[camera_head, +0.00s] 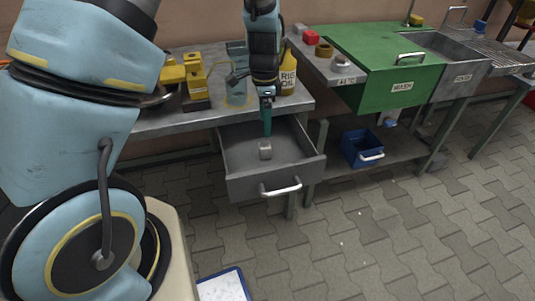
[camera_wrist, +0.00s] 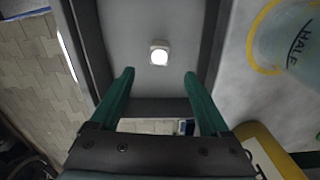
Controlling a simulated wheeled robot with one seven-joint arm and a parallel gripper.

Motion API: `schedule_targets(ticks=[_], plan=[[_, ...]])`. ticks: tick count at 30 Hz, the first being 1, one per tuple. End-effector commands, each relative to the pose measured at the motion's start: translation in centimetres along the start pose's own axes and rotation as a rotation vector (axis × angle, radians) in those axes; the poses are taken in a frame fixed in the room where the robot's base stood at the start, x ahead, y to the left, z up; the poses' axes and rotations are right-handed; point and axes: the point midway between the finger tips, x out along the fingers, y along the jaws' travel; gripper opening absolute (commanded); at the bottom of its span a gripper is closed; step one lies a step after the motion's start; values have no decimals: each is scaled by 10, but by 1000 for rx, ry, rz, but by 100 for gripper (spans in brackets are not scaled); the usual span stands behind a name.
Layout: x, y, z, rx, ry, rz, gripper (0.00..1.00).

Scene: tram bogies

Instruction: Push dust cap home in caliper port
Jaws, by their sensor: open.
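My gripper (camera_head: 267,128) points down over the open drawer, its green fingers spread with nothing between them. The wrist view shows both fingertips (camera_wrist: 159,77) apart. A small grey block (camera_head: 265,149) sits on the drawer floor, just below the fingertips in the head view. In the wrist view the block (camera_wrist: 160,44) has a bright round white face and lies beyond the fingertips, roughly centred between them. I cannot tell whether it is the dust cap or the caliper. No other thing can be made out as a caliper port.
The grey drawer (camera_head: 250,188) is pulled out under the workbench (camera_head: 190,122). Yellow devices (camera_head: 195,85), a clear blue-tinted container (camera_head: 237,88) and a yellow oil bottle (camera_head: 289,80) stand on it. A green wash tub (camera_head: 375,60) and a blue bin (camera_head: 362,148) are right.

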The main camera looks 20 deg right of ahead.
Motion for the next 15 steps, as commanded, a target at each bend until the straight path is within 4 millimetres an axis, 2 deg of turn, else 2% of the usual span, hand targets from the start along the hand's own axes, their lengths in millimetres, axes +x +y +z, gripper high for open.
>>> schedule_targets(ticks=[7, 15], plan=[[4, 0, 1, -2, -1, 2, 80], [43, 0, 1, -3, -1, 2, 80]])
